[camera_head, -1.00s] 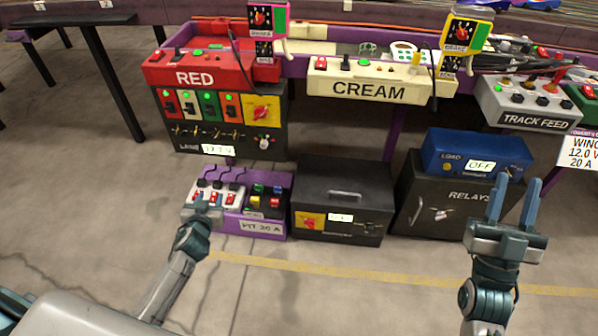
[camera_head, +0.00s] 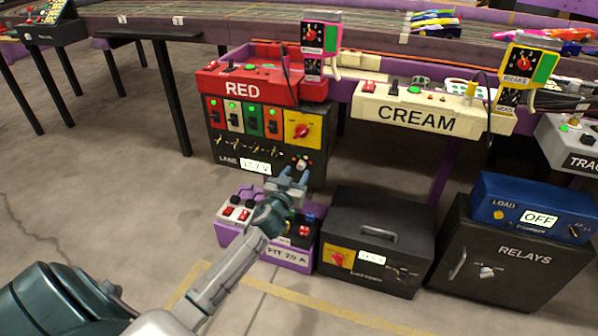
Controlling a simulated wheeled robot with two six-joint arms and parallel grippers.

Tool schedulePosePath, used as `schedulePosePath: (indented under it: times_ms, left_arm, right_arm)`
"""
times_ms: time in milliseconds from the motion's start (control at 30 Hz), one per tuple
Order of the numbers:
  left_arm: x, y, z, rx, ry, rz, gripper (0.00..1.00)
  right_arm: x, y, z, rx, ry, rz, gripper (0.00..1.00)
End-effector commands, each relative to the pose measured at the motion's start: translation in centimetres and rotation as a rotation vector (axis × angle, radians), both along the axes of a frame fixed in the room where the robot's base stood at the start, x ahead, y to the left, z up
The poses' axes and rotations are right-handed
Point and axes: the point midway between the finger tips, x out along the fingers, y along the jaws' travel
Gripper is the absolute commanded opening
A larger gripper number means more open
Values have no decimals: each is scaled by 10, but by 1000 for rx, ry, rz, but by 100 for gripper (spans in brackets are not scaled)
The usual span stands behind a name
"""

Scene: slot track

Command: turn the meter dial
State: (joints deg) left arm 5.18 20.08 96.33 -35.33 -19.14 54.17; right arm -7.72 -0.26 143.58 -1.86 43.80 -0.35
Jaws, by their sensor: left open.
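The black lane panel (camera_head: 232,160) stands under the red RED box. A lit meter display (camera_head: 256,167) is on its lower front. A small pale knob (camera_head: 303,163) sits right of the display; I cannot tell for sure that it is the meter dial. A red knob on a yellow plate (camera_head: 302,130) is above it. My left gripper (camera_head: 290,178) is open and empty, its fingertips just below the pale knob. I cannot tell whether it touches the panel. My right gripper is out of view.
The purple PIT 20 A box (camera_head: 262,248) lies under my left forearm. The black battery box (camera_head: 378,226), the RELAYS cabinet (camera_head: 500,285) and the blue LOAD box (camera_head: 530,205) stand to the right. The floor at left is clear.

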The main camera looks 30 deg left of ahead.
Motion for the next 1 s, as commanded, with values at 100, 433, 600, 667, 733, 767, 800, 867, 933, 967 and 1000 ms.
schedulePosePath:
  times_ms: [100, 433, 600, 667, 733, 767, 800, 867, 933, 967, 1000]
  left_arm:
    - [16, 4, -1, -1, 1, 1, 43]
    - [27, 6, 0, 0, 1, 0, 43]
    - [27, 6, -1, 0, 1, 0, 36]
    - [26, 6, -1, 0, 1, 0, 24]
    - [26, 6, -1, 0, 1, 0, 10]
    - [26, 6, -1, 0, 1, 0, 4]
    - [26, 6, -1, 0, 1, 0, 0]
    - [26, 6, -1, 0, 1, 0, 0]
    - [26, 6, -1, 3, 2, 0, 0]
    - [26, 6, -1, 5, 2, 0, 0]
    - [26, 6, 0, 9, 3, 0, 0]
  right_arm:
    - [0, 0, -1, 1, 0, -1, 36]
    - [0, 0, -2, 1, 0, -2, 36]
    - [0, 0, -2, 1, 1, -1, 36]
    - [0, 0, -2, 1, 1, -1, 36]
    - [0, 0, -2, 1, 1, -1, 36]
    - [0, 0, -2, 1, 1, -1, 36]
    - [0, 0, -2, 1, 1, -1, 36]
    - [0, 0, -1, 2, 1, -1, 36]
    - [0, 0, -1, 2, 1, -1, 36]
    - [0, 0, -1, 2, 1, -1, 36]
    - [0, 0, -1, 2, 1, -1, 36]
